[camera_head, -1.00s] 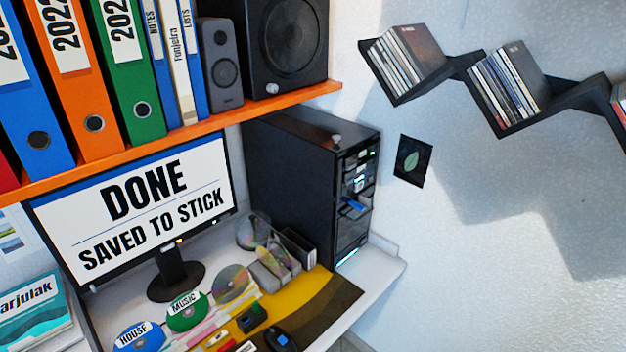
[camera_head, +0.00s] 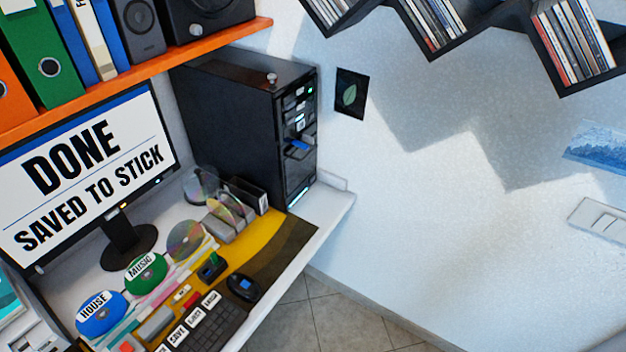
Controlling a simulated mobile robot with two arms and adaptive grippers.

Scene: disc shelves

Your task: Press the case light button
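The black computer case (camera_head: 235,120) stands upright at the back right of the desk, under the end of the orange shelf. A small silver round knob or button (camera_head: 272,78) sits on its top near the front edge; I cannot tell if this is the case light button. The case's narrow front (camera_head: 300,135) faces right, with small green and pale blue lights near the top. A small blue item (camera_head: 298,147) sticks out mid-front. A pale glow shows low on the front. Neither of my grippers is in view.
The monitor (camera_head: 90,170) reads "DONE SAVED TO STICK". The keyboard (camera_head: 208,325), mouse (camera_head: 243,287), discs (camera_head: 186,240) and a disc holder (camera_head: 248,195) crowd the desk before the case. The orange shelf (camera_head: 150,70) overhangs the left. Floor (camera_head: 320,310) right of the desk is clear.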

